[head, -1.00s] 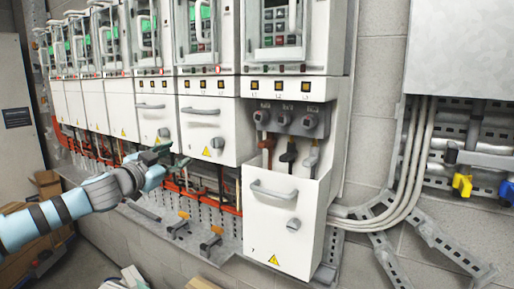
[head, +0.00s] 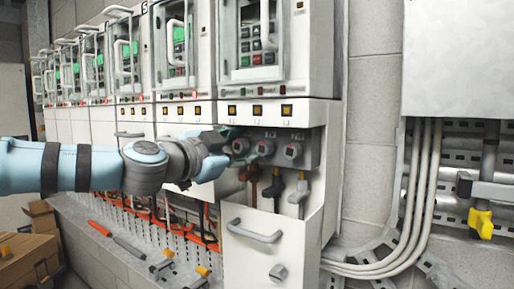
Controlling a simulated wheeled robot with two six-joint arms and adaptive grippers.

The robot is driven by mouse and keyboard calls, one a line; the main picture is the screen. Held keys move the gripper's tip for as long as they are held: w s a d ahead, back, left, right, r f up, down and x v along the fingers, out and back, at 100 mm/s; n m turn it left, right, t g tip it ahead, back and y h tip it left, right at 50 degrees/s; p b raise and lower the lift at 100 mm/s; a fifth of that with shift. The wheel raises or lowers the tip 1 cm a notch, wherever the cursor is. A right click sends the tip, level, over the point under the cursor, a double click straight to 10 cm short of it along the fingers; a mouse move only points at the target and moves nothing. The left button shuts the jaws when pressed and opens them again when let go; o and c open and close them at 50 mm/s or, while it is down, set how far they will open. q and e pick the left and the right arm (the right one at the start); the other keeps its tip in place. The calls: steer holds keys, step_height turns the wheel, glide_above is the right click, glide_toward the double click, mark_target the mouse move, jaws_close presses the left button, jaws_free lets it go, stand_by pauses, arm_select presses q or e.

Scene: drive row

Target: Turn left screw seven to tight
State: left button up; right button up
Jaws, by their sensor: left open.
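The rightmost unit of the drive row has its lower front lowered, which shows a grey terminal block (head: 276,138) with three round screws in a row. The left screw (head: 240,147) is partly covered by my gripper. The middle screw (head: 265,148) and right screw (head: 293,151) show clearly. Brown, black and grey cable lugs hang below them. My left gripper (head: 230,143) is open, with its fingertips at the left end of the block, close to the left screw. I cannot tell whether they touch it. My right gripper is not in view.
The lowered front panel (head: 252,262) with its grey handle (head: 254,231) stands below the block. Several closed units run off to the left. Cardboard boxes (head: 28,260) stand at lower left. Grey conduits (head: 410,200) run at right.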

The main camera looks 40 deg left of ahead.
arm_select(q)
steer(key=shift+s+a+r, duration=0.2)
steer(key=shift+s+a, duration=0.05)
steer(key=shift+s, duration=0.35)
steer(key=shift+c, duration=0.2)
steer(key=c, duration=0.3)
steer(key=shift+w+d, duration=0.1)
jaws_close()
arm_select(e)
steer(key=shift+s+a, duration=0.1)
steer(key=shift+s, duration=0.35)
arm_select(q)
steer(key=shift+m, duration=0.3)
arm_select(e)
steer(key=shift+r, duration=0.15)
arm_select(q)
steer(key=m+p, duration=0.1)
steer(key=m, duration=0.8)
steer(key=shift+p, duration=0.3)
steer(key=m, duration=1)
steer(key=shift+m, duration=0.4)
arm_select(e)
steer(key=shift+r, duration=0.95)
